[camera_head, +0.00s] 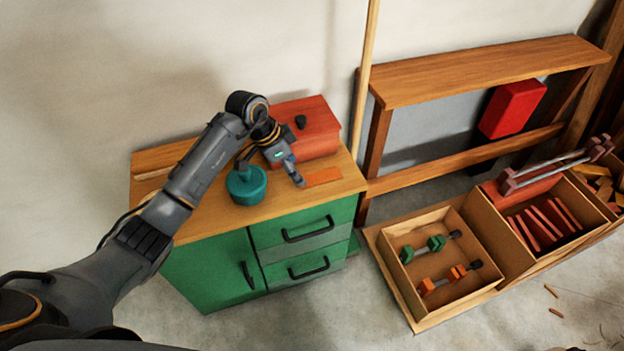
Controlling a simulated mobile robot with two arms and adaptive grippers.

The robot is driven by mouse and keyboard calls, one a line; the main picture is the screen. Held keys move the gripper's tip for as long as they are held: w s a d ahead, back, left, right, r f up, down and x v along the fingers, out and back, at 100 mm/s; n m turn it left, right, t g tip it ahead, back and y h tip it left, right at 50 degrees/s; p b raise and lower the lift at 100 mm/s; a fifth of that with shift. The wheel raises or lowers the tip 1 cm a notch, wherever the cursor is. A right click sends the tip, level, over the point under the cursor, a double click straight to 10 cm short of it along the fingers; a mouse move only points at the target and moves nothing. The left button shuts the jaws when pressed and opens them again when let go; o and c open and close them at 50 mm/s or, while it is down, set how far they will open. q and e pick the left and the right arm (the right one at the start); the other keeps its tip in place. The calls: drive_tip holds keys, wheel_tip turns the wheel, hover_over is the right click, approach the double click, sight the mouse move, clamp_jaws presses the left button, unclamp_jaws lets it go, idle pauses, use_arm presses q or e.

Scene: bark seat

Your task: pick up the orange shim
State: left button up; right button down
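The orange shim (322,177) is a thin flat piece lying on the wooden top of the green cabinet (205,268), near its right front edge. My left gripper (298,181) points down at the left end of the shim. Its fingertips are close beside that end; I cannot tell whether they touch it. The fingers overlap in this view, so their opening is hidden. My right gripper is out of view.
A teal lidded pot (246,186) stands left of my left gripper. A red box (312,138) with a dark knob stands behind it. On the floor at right, a wooden tray (480,292) holds green and orange clamps, beside a bin of red slats (541,225).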

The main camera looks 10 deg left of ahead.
sight(313, 179)
use_arm(q)
drive_tip(key=x, duration=0.3)
drive_tip(key=shift+d+f, duration=0.15)
drive_tip(key=shift+f, duration=0.05)
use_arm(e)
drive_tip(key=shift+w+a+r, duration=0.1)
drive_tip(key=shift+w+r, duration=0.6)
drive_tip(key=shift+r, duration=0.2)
use_arm(q)
drive_tip(key=shift+c, duration=0.2)
drive_tip(key=c, duration=0.9)
drive_tip(key=shift+r, duration=0.1)
